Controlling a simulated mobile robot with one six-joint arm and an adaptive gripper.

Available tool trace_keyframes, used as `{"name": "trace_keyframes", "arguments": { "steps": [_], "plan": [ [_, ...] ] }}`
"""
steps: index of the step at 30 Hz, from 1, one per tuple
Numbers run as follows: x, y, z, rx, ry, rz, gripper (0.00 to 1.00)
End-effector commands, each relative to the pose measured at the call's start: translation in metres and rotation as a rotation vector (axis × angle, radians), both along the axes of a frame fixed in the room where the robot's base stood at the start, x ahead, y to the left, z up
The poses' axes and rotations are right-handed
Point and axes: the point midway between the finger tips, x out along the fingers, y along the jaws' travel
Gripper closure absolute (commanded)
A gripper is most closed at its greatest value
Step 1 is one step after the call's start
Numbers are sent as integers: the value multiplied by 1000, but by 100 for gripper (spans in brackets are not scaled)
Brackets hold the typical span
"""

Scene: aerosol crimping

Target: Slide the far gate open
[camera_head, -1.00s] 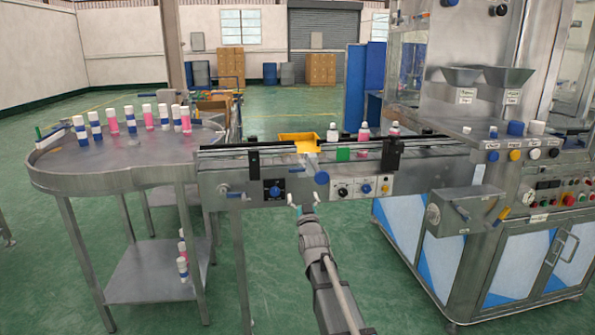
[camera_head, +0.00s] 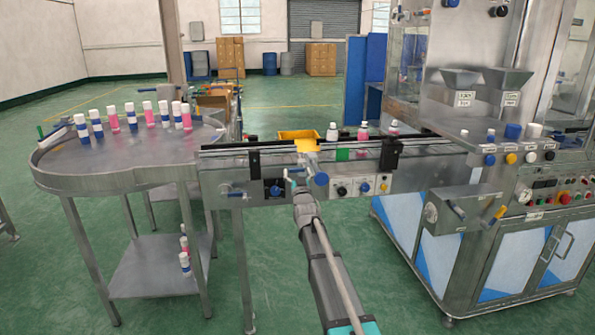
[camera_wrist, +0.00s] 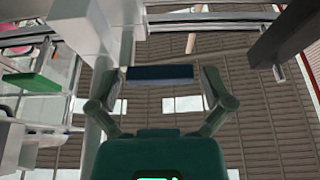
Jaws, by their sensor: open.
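My gripper (camera_head: 296,176) is at the front face of the conveyor (camera_head: 225,172), just left of a round blue knob (camera_head: 321,179). In the wrist view my gripper (camera_wrist: 160,84) is open, with its fingers well apart. A dark blue bar (camera_wrist: 160,73) lies across the space between the fingertips; I cannot tell whether they touch it. A yellow piece (camera_head: 306,146) sits on the conveyor above my gripper, and a green piece (camera_head: 343,155) is to its right. A green piece also shows at the left in the wrist view (camera_wrist: 33,82). I cannot tell which part is the far gate.
A yellow bin (camera_head: 298,134) is behind the conveyor. Several capped bottles (camera_head: 363,132) stand on the conveyor's right part. A round metal table (camera_head: 110,165) with bottles is at the left, and a large machine (camera_head: 470,215) is at the right. Black brackets (camera_head: 390,155) stick up along the rail.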

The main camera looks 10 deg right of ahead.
Motion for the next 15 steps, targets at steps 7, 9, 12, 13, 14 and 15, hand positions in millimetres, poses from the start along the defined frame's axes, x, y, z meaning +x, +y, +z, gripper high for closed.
{"name": "trace_keyframes", "arguments": {
  "steps": [7,9,12,13,14,15],
  "plan": [
    [0,0,0,0,0,0,0],
    [0,0,0,0,0,0,9],
    [0,0,0,0,0,0,28],
    [0,0,0,0,0,0,33],
    [0,0,0,0,0,0,39],
    [0,0,0,0,0,0,46]
  ]
}}
